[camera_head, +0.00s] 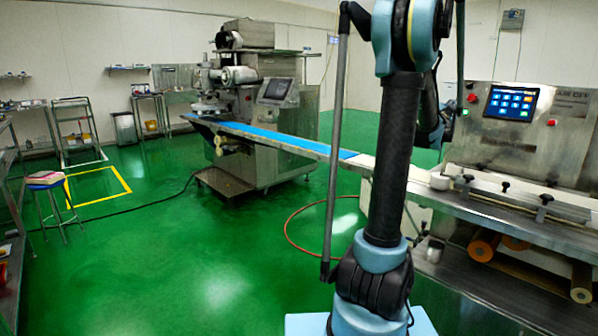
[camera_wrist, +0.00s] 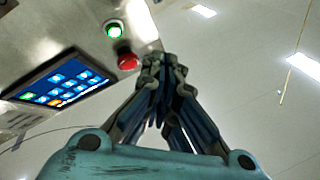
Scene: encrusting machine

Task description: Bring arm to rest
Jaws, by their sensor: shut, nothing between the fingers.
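My gripper (camera_wrist: 162,65) shows in the wrist view with its fingers drawn together and nothing between them. Behind it in that view are a red button (camera_wrist: 127,60), a green lit button (camera_wrist: 114,30) and a touchscreen (camera_wrist: 62,80) on a steel panel. The fingertips appear just right of the red button; I cannot tell how far off they are. In the head view my arm rises upright in front of the right-hand machine, and my gripper cannot be made out there.
The right-hand machine (camera_head: 545,155) carries a touchscreen (camera_head: 510,103) and a steel work surface close to my arm. A blue conveyor belt (camera_head: 265,134) runs from the encrusting machine (camera_head: 262,95) towards it. A stool (camera_head: 50,190) stands at left. The green floor (camera_head: 190,265) in front is largely clear.

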